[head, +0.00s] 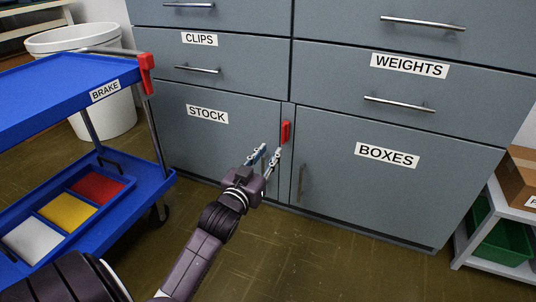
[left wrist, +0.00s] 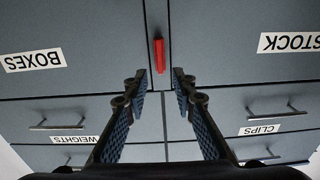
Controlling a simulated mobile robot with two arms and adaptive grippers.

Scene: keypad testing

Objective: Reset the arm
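My left gripper (head: 269,154) is in front of the grey cabinet (head: 235,92), by the gap between the STOCK door (head: 180,134) and the BOXES door (head: 385,185). Its two fingers are apart with nothing between them. A small red latch (head: 286,132) sits upright on the strip between the doors, just right of and above the fingertips. In the left wrist view, which is upside down, the red latch (left wrist: 160,55) lies just beyond the open left gripper (left wrist: 160,78), centred between its tips. I cannot tell whether a finger touches it. My right gripper is not in view.
A blue cart (head: 60,90) with a red BRAKE lever (head: 147,73) stands on the left, a white bin (head: 85,45) behind it. A white shelf (head: 490,255) with a box (head: 522,176) and a green crate (head: 505,240) is at right. Floor between is clear.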

